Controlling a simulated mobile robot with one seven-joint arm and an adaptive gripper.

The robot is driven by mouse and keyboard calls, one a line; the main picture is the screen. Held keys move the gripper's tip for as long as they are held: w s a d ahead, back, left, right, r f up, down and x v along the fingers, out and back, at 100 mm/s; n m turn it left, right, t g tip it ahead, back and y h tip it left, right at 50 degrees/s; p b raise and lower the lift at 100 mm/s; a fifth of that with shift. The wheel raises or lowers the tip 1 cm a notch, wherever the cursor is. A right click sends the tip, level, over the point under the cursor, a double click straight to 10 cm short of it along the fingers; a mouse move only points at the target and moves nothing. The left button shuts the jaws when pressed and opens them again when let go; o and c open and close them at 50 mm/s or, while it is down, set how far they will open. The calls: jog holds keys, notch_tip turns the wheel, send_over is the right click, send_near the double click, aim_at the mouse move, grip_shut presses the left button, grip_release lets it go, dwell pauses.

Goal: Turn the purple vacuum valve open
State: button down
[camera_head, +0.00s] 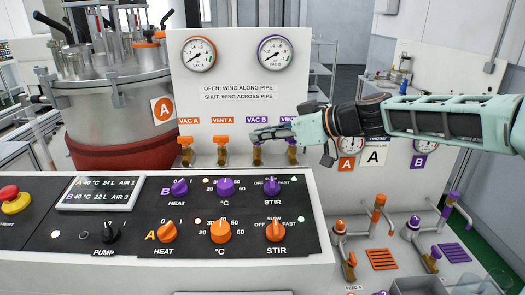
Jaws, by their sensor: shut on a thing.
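The purple vacuum valve (257,155) is under the VAC B label on the white panel. Its brass body shows, but its wing is mostly hidden by my gripper (258,134). My gripper reaches in from the right, nearly level, with its fingers shut on the valve at its top. I cannot tell whether the wing lies along or across the pipe. The VAC B gauge (276,53), with a purple rim, is above on the panel.
The purple VENT B valve (292,155) stands close on the right, under my gripper. Orange VENT A (221,150) and VAC A (186,150) valves stand to the left. The black control panel (190,215) with knobs lies in front. A steel vessel (110,105) is at left.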

jog(key=m+t+h, duration=0.1)
jog(key=m+t+h+b, duration=0.1)
jog(key=shift+s+f+m, duration=0.2)
jog(key=shift+m, duration=0.2)
jog(key=shift+s+a+r+m+t+h+p, duration=0.1)
jog(key=shift+a+r+m+t+h+p, duration=0.1)
jog(key=shift+m+t+h+p, duration=0.35)
jog(key=shift+s+a+r+m+t+h+p, duration=0.1)
jog(key=shift+r+m+t+h+p, duration=0.05)
jog(key=shift+m+t+h+p, duration=0.4)
jog(key=shift+a+m+t+h+p, duration=0.1)
jog(key=shift+m+t+h+p, duration=0.2)
jog(key=shift+m+h+p, duration=0.7)
jog(key=m+h+p, duration=0.1)
jog(key=p, duration=0.1)
jog(key=shift+a+t+h+p, duration=0.1)
jog(key=shift+t+h+p, duration=0.3)
jog(key=shift+f+m+h+p, duration=0.2)
jog(key=shift+m+h+p, duration=0.65)
jog(key=shift+p, duration=0.2)
jog(key=c, duration=2.1)
grip_release()
jog(key=shift+s+r, duration=0.15)
jog(key=shift+s, duration=0.05)
